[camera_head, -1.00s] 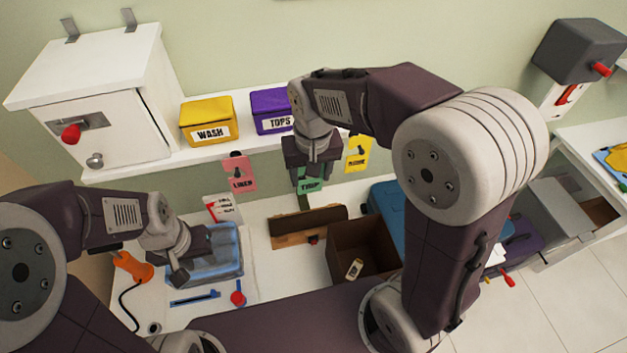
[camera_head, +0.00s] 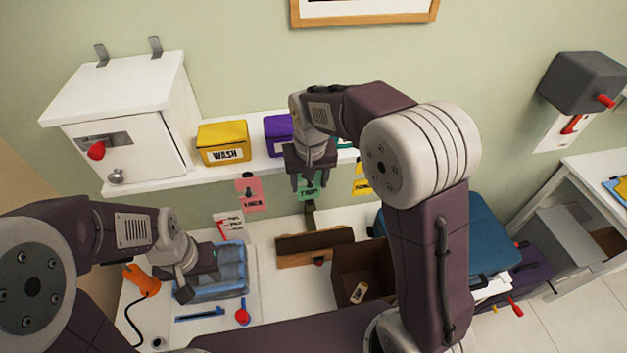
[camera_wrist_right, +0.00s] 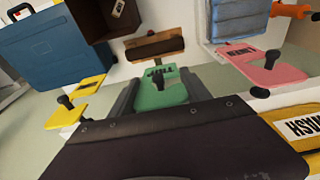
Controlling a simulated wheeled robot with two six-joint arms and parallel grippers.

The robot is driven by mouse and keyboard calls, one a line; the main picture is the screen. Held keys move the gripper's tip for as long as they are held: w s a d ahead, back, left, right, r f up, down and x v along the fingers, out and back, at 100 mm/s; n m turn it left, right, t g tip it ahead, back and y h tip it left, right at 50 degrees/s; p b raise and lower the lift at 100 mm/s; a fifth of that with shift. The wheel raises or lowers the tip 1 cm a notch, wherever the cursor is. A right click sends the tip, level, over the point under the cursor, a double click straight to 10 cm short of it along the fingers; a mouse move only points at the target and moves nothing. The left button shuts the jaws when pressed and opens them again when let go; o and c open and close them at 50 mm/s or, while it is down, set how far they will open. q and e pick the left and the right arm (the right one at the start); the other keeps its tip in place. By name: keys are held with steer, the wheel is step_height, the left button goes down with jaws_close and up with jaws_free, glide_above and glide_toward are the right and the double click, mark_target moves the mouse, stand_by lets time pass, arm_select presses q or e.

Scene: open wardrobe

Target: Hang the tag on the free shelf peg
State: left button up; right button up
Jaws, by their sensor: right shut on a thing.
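The green TRIP tag (camera_head: 309,193) is between the fingers of my right gripper (camera_head: 308,185), in front of the shelf edge. A pink LINEN tag (camera_head: 251,196) hangs on a peg to the left. A yellow tag (camera_head: 361,181) hangs to the right, partly hidden by my arm. My left gripper (camera_head: 190,288) is low over blue folded cloth; its jaw opening is unclear.
The white shelf (camera_head: 180,180) carries a yellow WASH box (camera_head: 223,143), a purple box (camera_head: 277,134) and a white cabinet (camera_head: 125,140). Below are the blue cloth (camera_head: 228,272), an open brown box (camera_head: 345,268) and a blue suitcase (camera_head: 480,235).

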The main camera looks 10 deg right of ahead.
steer(key=shift+w+f, duration=0.1)
steer(key=shift+f, duration=0.35)
steer(key=shift+w, duration=0.1)
steer(key=o, duration=1.8)
steer(key=shift+r, duration=0.1)
steer(key=r+p, duration=0.2)
steer(key=s+r+p, duration=0.1)
steer(key=r+p, duration=0.1)
steer(key=r, duration=0.1)
steer(key=r+p, duration=0.2)
steer(key=r, duration=0.1)
steer(key=shift+s, duration=0.15)
steer(key=shift+f, duration=0.15)
